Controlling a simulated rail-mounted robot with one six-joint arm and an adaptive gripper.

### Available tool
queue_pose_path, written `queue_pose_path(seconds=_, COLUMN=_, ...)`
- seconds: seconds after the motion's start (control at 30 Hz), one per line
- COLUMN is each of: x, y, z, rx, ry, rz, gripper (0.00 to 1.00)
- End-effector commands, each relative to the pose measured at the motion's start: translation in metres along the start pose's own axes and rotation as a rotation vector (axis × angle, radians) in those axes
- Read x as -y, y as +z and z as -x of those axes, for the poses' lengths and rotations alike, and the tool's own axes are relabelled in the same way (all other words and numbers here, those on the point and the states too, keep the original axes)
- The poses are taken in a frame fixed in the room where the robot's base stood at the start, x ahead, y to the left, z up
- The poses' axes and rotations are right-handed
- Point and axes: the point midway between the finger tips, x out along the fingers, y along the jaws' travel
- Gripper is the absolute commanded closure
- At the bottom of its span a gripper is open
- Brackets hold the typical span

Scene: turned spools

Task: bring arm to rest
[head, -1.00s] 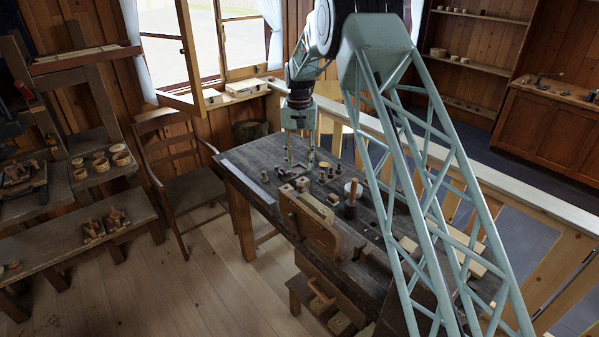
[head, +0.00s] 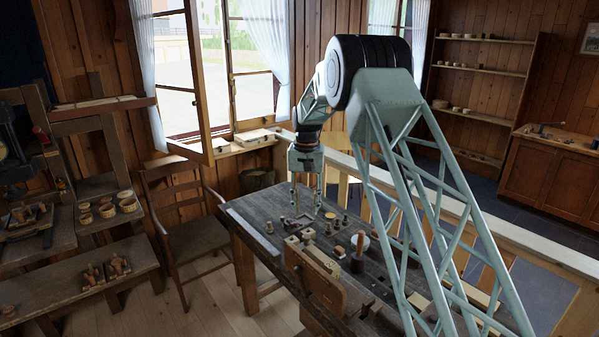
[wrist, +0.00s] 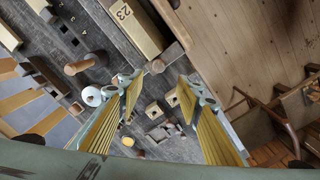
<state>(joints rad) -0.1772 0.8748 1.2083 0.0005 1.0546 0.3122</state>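My gripper (head: 307,207) hangs pointing down above the far part of the dark wooden workbench (head: 252,207). Its two fingers are apart, with nothing seen held between them. In the wrist view the open gripper (wrist: 158,82) shows both yellow-lined fingers with a clear gap, and small turned wooden pieces on the bench beyond them. My arm reaches over the bench from the right and bends down at the elbow. The fingertips look clear of the bench top, though the exact height is hard to tell.
Small wooden pieces and a dark upright tool with a wooden top (head: 359,250) stand on the bench. A vise-like wooden block (head: 318,280) is at its front edge. A pale railing (head: 470,215) runs behind. A chair (head: 190,220) stands left, near the open window (head: 190,75).

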Motion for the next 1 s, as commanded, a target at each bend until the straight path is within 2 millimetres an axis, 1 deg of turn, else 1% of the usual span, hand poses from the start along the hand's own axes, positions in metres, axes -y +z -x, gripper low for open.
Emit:
queue_pose_path(seconds=0.17, x=-0.007, y=0.008, z=0.017, rx=-0.009, ry=-0.003, rz=0.003, gripper=0.68)
queue_pose_path(seconds=0.37, x=-0.019, y=0.024, z=0.044, rx=-0.022, ry=-0.007, rz=0.007, gripper=0.68)
queue_pose_path(seconds=0.7, x=-0.043, y=0.058, z=0.093, rx=-0.048, ry=-0.013, rz=0.018, gripper=0.68)
queue_pose_path(seconds=1.0, x=-0.064, y=0.095, z=0.131, rx=-0.070, ry=-0.018, rz=0.028, gripper=0.68)
